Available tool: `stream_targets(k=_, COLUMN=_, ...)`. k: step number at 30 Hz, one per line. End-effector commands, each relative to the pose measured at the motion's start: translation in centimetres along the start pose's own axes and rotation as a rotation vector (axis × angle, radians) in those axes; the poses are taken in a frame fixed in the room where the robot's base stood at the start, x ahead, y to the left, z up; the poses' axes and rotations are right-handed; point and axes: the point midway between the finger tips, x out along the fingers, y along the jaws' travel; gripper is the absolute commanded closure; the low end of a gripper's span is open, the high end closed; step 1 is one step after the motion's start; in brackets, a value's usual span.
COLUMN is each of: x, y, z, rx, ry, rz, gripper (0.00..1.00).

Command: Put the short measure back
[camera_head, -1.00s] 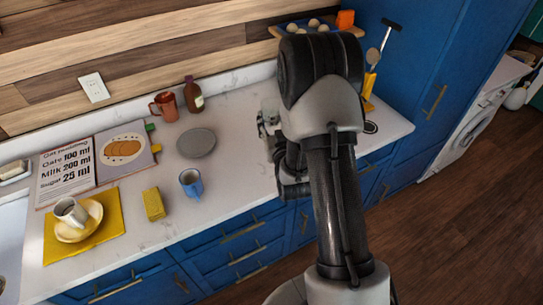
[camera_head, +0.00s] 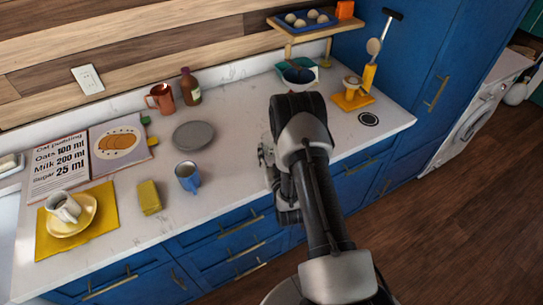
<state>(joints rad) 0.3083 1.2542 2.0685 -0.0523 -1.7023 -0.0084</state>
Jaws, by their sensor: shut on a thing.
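My gripper (camera_head: 266,157) shows only in part, at the left side of my arm over the counter's front. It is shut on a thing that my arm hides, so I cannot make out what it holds. I cannot identify the short measure for sure. A yellow stand (camera_head: 344,103) at the right of the counter bears a small pale cup-like thing (camera_head: 352,82). A blue and grey cup (camera_head: 188,178) stands upright mid-counter. A whitish mug (camera_head: 63,207) sits tilted on a yellow saucer (camera_head: 88,218) at the left.
A dark ring (camera_head: 368,119) lies near the right end. A bowl (camera_head: 298,78) stands below a raised shelf (camera_head: 300,32). A grey plate (camera_head: 193,135), copper mug (camera_head: 160,99), brown bottle (camera_head: 190,87), yellow block (camera_head: 149,197) and recipe book (camera_head: 90,155) occupy the left half.

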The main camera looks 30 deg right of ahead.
Motion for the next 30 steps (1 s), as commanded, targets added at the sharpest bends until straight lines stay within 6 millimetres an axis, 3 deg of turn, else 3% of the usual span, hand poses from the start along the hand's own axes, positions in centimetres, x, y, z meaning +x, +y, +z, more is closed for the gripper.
stream_targets(k=3, x=0.0, y=0.0, z=1.9, rx=0.0, ry=-0.002, rz=0.0, gripper=0.8)
stream_targets(k=15, x=0.1, y=0.0, z=2.3, rx=0.0, ry=-0.001, rz=0.0, gripper=0.8)
stream_targets(k=16, x=0.1, y=0.0, z=2.2, rx=0.0, ry=-0.002, rz=0.0, gripper=0.51)
stream_targets(k=24, x=0.1, y=0.0, z=2.1, rx=0.0, ry=-0.001, rz=0.0, gripper=0.33)
stream_targets(k=30, x=0.1, y=0.0, z=2.1, rx=0.0, ry=-0.001, rz=0.0, gripper=0.32)
